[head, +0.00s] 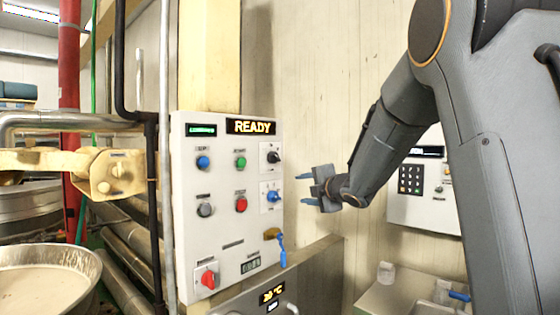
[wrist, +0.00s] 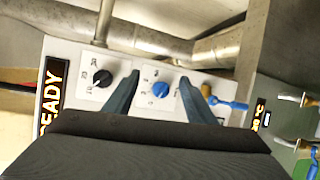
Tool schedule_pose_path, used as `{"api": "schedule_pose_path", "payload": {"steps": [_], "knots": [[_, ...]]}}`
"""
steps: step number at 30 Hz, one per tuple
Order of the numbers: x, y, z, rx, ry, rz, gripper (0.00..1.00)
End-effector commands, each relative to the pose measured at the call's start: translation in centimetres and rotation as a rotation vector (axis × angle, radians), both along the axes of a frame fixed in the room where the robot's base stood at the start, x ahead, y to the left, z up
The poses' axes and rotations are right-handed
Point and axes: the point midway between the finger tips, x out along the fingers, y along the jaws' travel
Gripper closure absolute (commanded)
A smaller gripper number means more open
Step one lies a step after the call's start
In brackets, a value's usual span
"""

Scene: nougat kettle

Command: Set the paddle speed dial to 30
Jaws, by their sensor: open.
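The white control panel (head: 225,245) carries a black dial (head: 273,157) above a blue dial (head: 273,196), both near its right edge. In the wrist view the black dial (wrist: 102,77) has two-digit marks that look like 10, 20 and 30. The blue dial (wrist: 160,89) there has small single-digit marks. The dial names are too small to read, and the pointer settings are unclear. My gripper (head: 306,188) is open and empty, right of the panel at about the blue dial's height. In the wrist view the blue dial shows between the fingers of my gripper (wrist: 160,75), apparently untouched.
The panel also has several push buttons, a READY display (head: 251,127) and a red knob (head: 208,280). A blue-handled valve (head: 282,250) sits below the dials, close to my gripper's side. Pipes and a metal kettle (head: 45,280) stand at the left.

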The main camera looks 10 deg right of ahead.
Motion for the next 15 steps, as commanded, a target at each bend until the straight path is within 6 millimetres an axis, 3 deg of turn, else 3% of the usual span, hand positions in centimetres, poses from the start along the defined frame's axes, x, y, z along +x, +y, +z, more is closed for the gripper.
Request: {"api": "schedule_pose_path", "payload": {"steps": [1,3,6,11,15], "knots": [[1.0,-0.1,2.5,-0.115,-0.095,0.084,0.49],[1.5,0.5,5.3,-0.271,-0.219,0.202,0.49],[1.4,1.2,7.8,-0.439,-0.347,0.326,0.49],[0.9,1.8,9.3,-0.570,-0.449,0.427,0.49],[1.6,2.6,9.6,-0.590,-0.465,0.445,0.49]]}}
